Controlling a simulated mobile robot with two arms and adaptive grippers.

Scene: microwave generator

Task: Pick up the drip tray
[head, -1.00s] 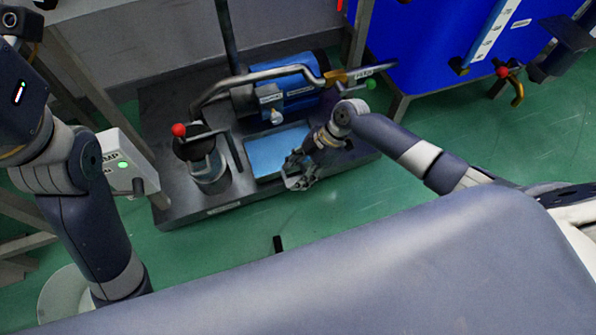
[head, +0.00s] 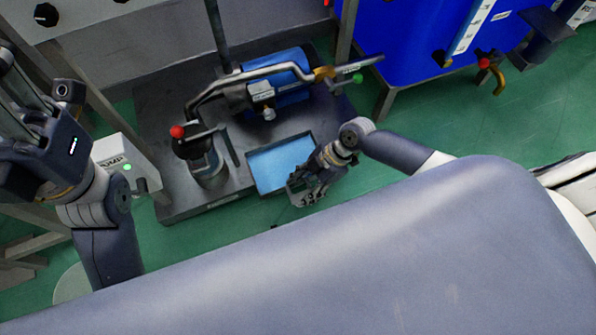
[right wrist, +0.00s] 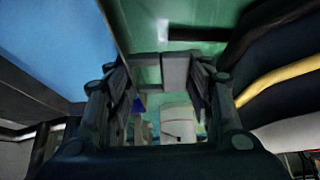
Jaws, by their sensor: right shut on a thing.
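The drip tray (head: 283,163) is a shallow rectangular tray with a light blue inside and a dark rim. It shows at the front of the dark machine base, its near corner overlapping the base's front edge. My right gripper (head: 300,190) is shut on the tray's near right rim. My left gripper (head: 15,95) is at the left edge, partly cut off, away from the tray.
The machine base (head: 160,130) carries a blue motor (head: 290,72), bent pipes and a red-knobbed valve (head: 177,131) left of the tray. A white box (head: 120,160) with a green light stands at left. A blue tank (head: 410,35) is at back right. Green floor lies in front.

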